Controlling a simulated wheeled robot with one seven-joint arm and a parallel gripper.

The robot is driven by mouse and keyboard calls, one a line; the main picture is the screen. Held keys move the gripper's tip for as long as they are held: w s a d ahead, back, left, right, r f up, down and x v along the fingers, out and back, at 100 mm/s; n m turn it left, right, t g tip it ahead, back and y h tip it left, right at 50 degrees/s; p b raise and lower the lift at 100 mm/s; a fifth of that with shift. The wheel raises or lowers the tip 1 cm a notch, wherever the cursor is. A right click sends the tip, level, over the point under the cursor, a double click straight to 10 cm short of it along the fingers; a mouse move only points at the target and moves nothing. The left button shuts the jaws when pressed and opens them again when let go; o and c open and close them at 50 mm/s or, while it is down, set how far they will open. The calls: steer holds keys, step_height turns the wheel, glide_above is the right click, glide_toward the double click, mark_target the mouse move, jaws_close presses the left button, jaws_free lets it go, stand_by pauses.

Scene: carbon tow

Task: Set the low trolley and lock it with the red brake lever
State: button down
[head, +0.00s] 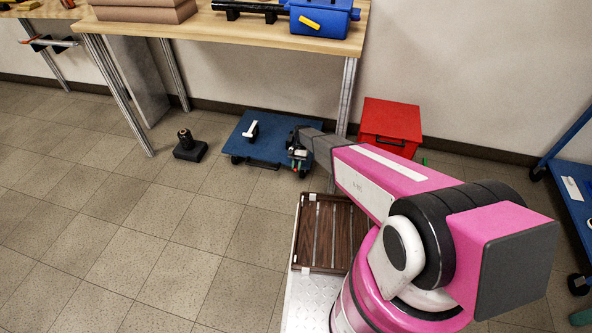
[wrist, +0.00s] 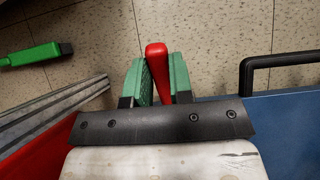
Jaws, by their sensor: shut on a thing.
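The low trolley is a flat blue deck (head: 232,140) on dark casters. It stands on the tiled floor partly under the workbench, and its blue edge shows at right in the wrist view (wrist: 288,120). A black bar handle (wrist: 282,61) runs along its edge. My gripper (head: 299,155) is at the trolley's right end, low to the deck. In the wrist view, my gripper's green fingers (wrist: 157,82) are shut on the red brake lever (wrist: 156,65), whose rounded end sticks out between them. The lever's base is hidden, and the head view does not show the lever clearly.
A red box (head: 390,122) stands right of the trolley, close to my arm. A metal bench leg (head: 345,95) rises between them. A dark tool (head: 187,146) stands on the floor at left. A green-handled item (wrist: 30,56) lies nearby. The floor in front is clear.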

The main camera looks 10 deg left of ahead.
steer(key=shift+w+r+g, duration=0.4)
steer(key=shift+w+g, duration=0.25)
steer(key=shift+g, duration=0.55)
steer(key=shift+d, duration=0.1)
steer(key=c, duration=1)
jaws_free()
steer(key=shift+w, duration=0.1)
steer(key=v, duration=1)
steer(key=shift+w+d+r, duration=0.15)
steer(key=shift+w+r, duration=0.05)
steer(key=shift+w, duration=0.05)
steer(key=shift+s, duration=0.1)
